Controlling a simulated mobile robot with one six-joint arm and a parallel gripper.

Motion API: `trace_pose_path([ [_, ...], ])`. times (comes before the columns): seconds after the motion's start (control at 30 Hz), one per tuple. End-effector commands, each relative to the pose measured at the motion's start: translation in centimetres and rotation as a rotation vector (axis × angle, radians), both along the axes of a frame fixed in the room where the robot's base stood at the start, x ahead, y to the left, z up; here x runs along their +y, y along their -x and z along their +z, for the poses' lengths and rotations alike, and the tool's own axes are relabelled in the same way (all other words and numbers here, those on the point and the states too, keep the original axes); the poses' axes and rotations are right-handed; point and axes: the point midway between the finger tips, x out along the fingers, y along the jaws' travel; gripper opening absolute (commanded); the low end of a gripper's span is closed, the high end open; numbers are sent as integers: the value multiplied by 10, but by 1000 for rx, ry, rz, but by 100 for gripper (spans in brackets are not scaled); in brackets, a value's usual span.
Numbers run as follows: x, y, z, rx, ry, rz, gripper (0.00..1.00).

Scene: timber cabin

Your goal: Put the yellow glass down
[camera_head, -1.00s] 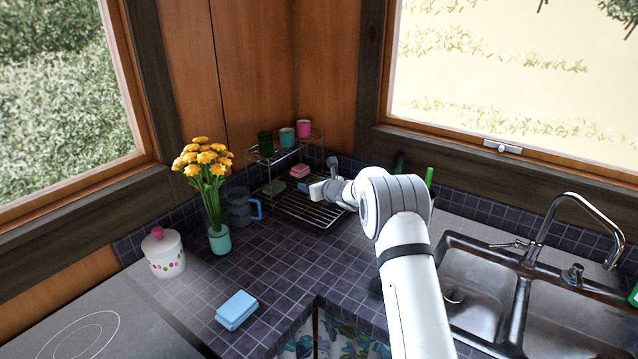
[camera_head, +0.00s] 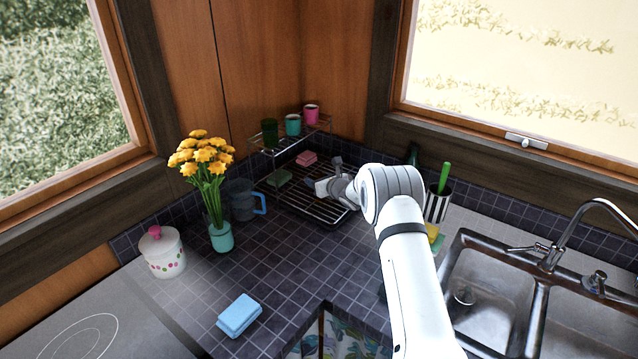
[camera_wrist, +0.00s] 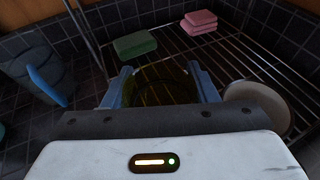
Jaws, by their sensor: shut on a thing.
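The yellow glass (camera_wrist: 165,88) shows in the wrist view as a dark, yellowish see-through cup between the two blue fingers of my gripper (camera_wrist: 164,76). My gripper is shut on it, over the wire dish rack (camera_wrist: 232,55). In the head view my gripper (camera_head: 320,187) is over the lower wire tier, and I cannot make out the glass there. Whether the glass touches the wires is not clear, as its base is hidden.
A green sponge (camera_wrist: 135,44) and pink sponges (camera_wrist: 200,21) lie on the rack ahead. A pale round dish (camera_wrist: 258,102) is close at right. Cups, including a pink one (camera_head: 311,113), stand on the upper tier. A blue-handled jug (camera_head: 243,201) stands left of the rack.

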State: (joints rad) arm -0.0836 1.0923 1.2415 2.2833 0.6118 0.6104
Motion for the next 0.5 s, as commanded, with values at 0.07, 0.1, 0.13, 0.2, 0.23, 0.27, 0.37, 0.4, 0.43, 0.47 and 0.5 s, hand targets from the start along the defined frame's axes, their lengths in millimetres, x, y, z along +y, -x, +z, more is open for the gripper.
trace_pose_path([
  [0.07, -1, 0, -10, 3, 0, -2, 22],
  [0.1, -2, 0, -16, 3, 0, -2, 22],
  [0.13, -2, 0, -19, 3, -1, -3, 22],
  [0.2, -2, 0, -23, 0, 0, -2, 22],
  [0.23, -2, -1, -23, 0, 0, -2, 22],
  [0.27, -2, -1, -24, 0, 0, -3, 22],
  [0.37, -3, -1, -24, 0, 0, -3, 22],
  [0.4, -3, -1, -24, 0, 0, -4, 22],
  [0.43, -3, -1, -24, 0, 0, -4, 22],
  [0.47, -4, -1, -25, 0, 0, -4, 22],
  [0.5, -4, -1, -26, 0, 0, -4, 22],
])
